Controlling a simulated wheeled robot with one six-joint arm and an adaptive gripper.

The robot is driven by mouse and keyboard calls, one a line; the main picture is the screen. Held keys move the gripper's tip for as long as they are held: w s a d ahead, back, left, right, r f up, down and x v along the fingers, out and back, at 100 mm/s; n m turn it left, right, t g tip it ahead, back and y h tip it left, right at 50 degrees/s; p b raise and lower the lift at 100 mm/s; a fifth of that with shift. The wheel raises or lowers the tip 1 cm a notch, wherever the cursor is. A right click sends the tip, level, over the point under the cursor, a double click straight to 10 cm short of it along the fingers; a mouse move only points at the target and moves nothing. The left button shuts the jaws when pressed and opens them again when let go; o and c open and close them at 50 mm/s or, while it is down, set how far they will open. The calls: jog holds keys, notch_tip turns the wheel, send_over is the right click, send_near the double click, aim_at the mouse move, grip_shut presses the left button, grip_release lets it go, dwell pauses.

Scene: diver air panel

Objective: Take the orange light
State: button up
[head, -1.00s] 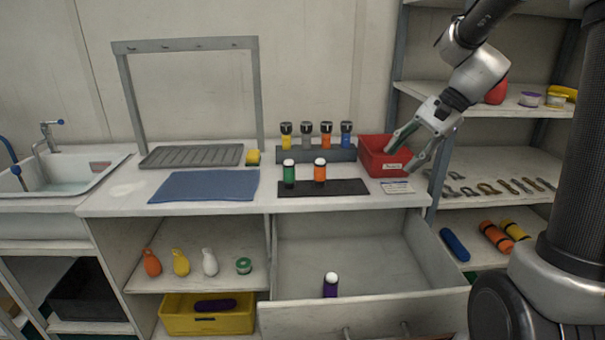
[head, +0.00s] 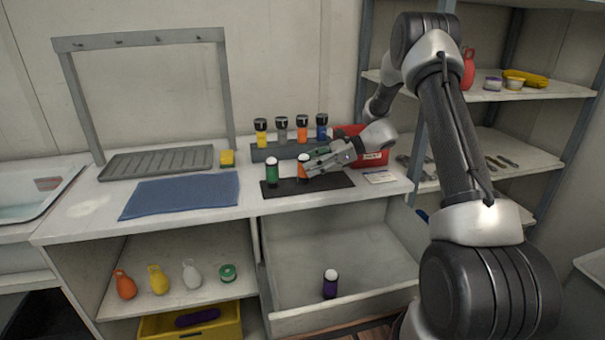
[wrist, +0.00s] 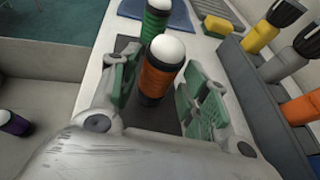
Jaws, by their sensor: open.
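The orange light (head: 301,170), a short cylinder with a white dome, stands upright on the dark mat (head: 338,181). In the head view my gripper (head: 312,164) has come in from the right and partly covers it. In the wrist view the orange light (wrist: 160,76) stands between the two green-padded fingers of my gripper (wrist: 158,66). The fingers are open, with a gap visible on the right side; contact on the left is hard to tell. A green light (head: 272,173) stands just left of it, and beyond it in the wrist view (wrist: 156,20).
A rack (head: 268,153) of several torches, one orange, stands behind the mat. A red bin (head: 372,158) is behind my gripper. A purple light (head: 330,284) stands in the open drawer (head: 375,262) below. A blue cloth (head: 180,195) lies left.

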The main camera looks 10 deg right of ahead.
aim_at(302, 179)
jog(key=x, duration=0.6)
jog(key=shift+a+f, duration=0.15)
jog(key=shift+a, duration=0.05)
grip_shut()
